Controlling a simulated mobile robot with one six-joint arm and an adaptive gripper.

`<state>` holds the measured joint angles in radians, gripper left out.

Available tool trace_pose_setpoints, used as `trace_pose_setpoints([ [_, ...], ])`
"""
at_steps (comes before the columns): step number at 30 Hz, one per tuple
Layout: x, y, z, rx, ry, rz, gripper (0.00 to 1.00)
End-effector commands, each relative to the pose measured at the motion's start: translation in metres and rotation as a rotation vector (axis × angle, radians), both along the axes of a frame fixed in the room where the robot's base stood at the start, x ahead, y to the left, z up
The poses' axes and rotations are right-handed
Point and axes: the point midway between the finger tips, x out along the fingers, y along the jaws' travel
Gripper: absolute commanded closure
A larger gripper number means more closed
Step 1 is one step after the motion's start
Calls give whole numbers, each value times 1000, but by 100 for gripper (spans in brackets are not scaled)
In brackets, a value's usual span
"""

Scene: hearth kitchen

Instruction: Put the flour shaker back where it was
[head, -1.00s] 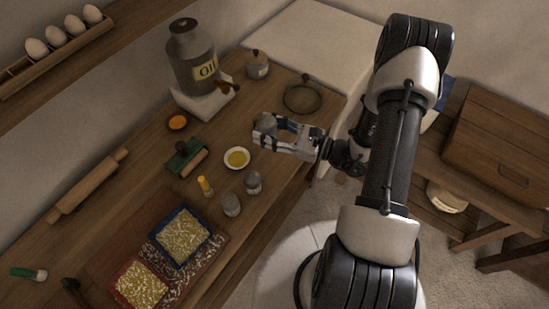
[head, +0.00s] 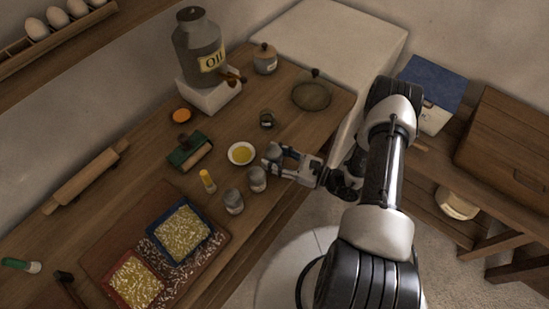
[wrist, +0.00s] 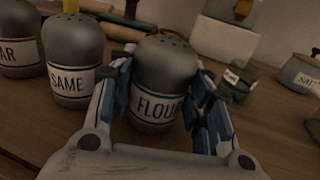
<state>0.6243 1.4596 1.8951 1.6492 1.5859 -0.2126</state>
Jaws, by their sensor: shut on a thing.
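The flour shaker (wrist: 158,88) is a grey shaker with a holed domed top and a FLOUR label. My gripper (wrist: 160,105) is shut on it, one finger on each side, and it is upright. In the head view my gripper (head: 277,161) holds the flour shaker (head: 273,151) at the near side of the counter. The sesame shaker (wrist: 74,62) stands just left of it in the wrist view, apart from it. Another shaker (wrist: 17,40), its label ending in AR, stands further left. Whether the flour shaker's base touches the wood is unclear.
A white dish of yellow liquid (head: 241,153) sits close behind the shakers, and a small dark jar (head: 266,119) stands further back. A yellow-capped bottle (head: 207,181) is left of them. The oil can (head: 201,45) stands at the back. The counter's front edge is near.

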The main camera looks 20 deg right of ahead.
Motion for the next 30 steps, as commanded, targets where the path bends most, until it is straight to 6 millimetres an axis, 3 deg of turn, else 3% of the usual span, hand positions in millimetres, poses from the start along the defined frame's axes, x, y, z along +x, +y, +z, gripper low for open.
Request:
trace_pose_setpoints([
  [11, 0, 0, -5, -1, -2, 0, 82],
  [12, 0, 0, -3, -1, -1, 0, 52],
  [20, 0, 0, -3, 0, -1, 0, 35],
  [30, 0, 0, -2, 0, -1, 0, 35],
])
